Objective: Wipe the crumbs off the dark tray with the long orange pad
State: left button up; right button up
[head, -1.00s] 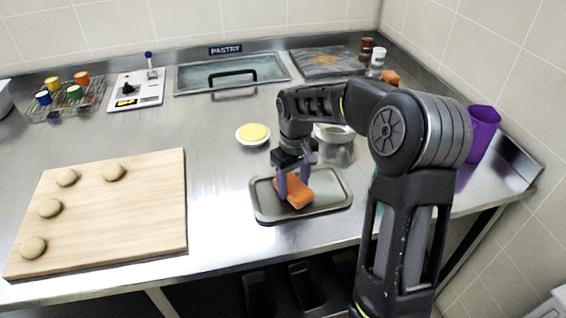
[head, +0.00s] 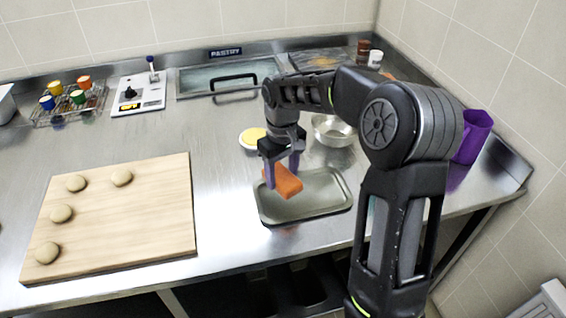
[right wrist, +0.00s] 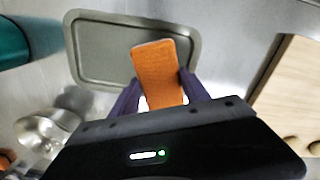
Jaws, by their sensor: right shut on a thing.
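The dark tray (head: 318,207) is a shallow grey-green rectangle with a raised rim, near the front of the steel counter. It also shows in the right wrist view (right wrist: 100,50). The orange pad (head: 287,183) is between the fingers of my right gripper (head: 281,174). In the right wrist view the pad (right wrist: 160,75) sticks out beyond the purple fingers, over the tray's near right part. In the head view it is tilted, at the tray's left back side, and looks raised off the tray floor. I cannot make out crumbs on the tray. My left gripper is not in view.
A wooden board (head: 110,235) with several dough balls lies left of the tray. A white dish with yellow contents (head: 253,137) and a metal bowl (head: 333,131) stand behind the tray. A purple jug (head: 474,137) stands at the right. Bare counter separates board and tray.

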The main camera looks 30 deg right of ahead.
jog(key=shift+r+p, duration=0.45)
jog(key=shift+r, duration=0.4)
